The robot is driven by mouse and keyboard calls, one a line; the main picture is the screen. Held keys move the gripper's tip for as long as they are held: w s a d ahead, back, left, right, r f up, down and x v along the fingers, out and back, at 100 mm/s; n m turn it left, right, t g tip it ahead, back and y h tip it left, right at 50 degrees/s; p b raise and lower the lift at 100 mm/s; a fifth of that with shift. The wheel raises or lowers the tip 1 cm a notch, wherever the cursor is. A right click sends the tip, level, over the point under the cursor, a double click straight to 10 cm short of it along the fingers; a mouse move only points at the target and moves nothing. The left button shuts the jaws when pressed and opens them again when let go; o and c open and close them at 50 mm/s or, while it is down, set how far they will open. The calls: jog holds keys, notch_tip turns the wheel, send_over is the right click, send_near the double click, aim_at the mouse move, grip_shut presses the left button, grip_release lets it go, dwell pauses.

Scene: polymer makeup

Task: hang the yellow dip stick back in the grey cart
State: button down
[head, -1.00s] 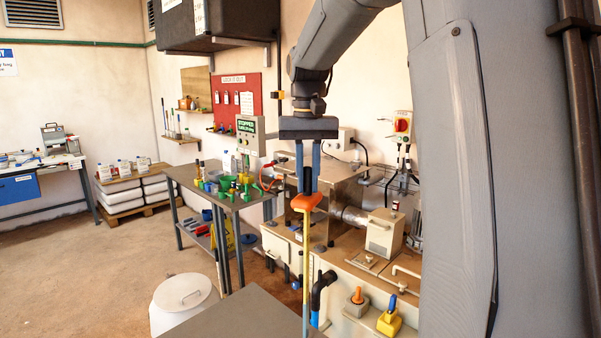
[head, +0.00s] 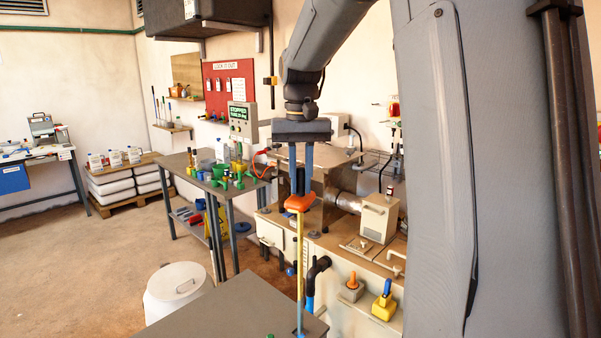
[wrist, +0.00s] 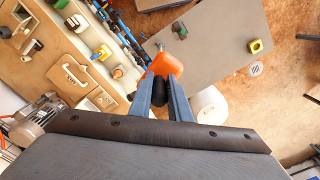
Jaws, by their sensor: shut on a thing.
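My gripper (head: 299,190) is shut on the black grip of the yellow dip stick (head: 300,250). The stick hangs roughly upright below the fingers. It has an orange head, which also shows in the wrist view (wrist: 166,64), and a bluish lower part. Its lower end overlaps the right part of a near grey top (head: 235,308) at the bottom of the head view; I cannot tell whether they touch. Another grey-topped stand (head: 224,196) with a lower shelf is farther back at left. I cannot tell which of these is the grey cart, and no hanging place shows clearly.
A machine with a brown top (head: 335,235) stands behind and right of the stick. A yellow block with a blue handle (head: 385,306) sits at its front. A white lidded drum (head: 178,285) stands left of the near top. A yellow object (wrist: 255,46) lies on that top.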

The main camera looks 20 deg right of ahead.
jog(key=b, duration=1.8)
send_near(301, 298)
notch_tip(301, 298, down, 17)
jog(key=shift+s+a+f, duration=0.1)
jog(key=shift+f, duration=0.05)
dwell(0.4)
jog(key=c, duration=1.6)
grip_release()
jog(key=shift+o, duration=0.2)
notch_tip(301, 298, up, 8)
jog(key=shift+f, duration=0.1)
